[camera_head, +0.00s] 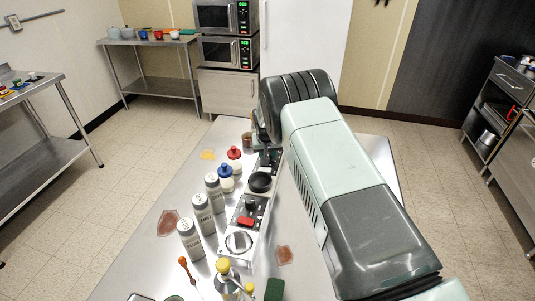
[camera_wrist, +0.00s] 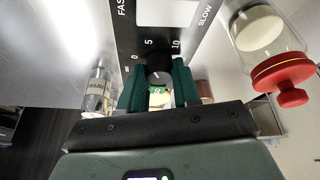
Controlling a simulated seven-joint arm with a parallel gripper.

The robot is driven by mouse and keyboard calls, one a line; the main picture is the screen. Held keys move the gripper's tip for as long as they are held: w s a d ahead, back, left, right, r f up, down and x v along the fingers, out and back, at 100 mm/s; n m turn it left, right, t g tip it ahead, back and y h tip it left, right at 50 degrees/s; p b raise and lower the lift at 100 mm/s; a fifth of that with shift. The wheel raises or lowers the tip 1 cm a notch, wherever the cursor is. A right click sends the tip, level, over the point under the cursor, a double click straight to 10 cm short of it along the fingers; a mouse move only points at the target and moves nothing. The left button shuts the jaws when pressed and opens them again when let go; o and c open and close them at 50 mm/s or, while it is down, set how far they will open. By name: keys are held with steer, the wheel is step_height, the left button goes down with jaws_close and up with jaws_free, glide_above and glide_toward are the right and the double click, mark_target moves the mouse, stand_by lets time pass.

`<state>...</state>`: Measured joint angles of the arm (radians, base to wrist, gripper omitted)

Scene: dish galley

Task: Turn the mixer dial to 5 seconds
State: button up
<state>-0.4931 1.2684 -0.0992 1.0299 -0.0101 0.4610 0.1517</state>
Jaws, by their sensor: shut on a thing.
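The mixer's black panel (camera_wrist: 128,38) fills the top middle of the wrist view, with FAST and SLOW at its sides and the marks 0, 5 and 10 around the dial. The dial (camera_wrist: 158,77) is a dark round knob with a pale pointer line that seems to point up, near the 5; its exact setting is hard to read. My gripper (camera_wrist: 158,88) has its two green fingers on either side of the dial, shut on it. In the head view my arm hides the dial and most of my gripper; part of the mixer (camera_head: 260,182) with its black round top shows.
Grey labelled bottles (camera_head: 202,212) stand left of the mixer. A red-lidded jar (camera_head: 234,153) and a blue-lidded jar (camera_head: 225,170) stand close behind them. A device with a red switch (camera_head: 245,222) is in front. Brown stains (camera_head: 168,222) mark the table. The table's right side (camera_head: 378,155) looks clear.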

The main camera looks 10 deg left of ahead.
steer(key=shift+d, duration=0.1)
steer(key=o, duration=1)
steer(key=shift+o, duration=0.2)
steer(key=a+v, duration=0.1)
steer(key=v, duration=0.9)
steer(key=shift+d+r, duration=0.4)
steer(key=shift+d, duration=0.05)
steer(key=shift+s, duration=0.15)
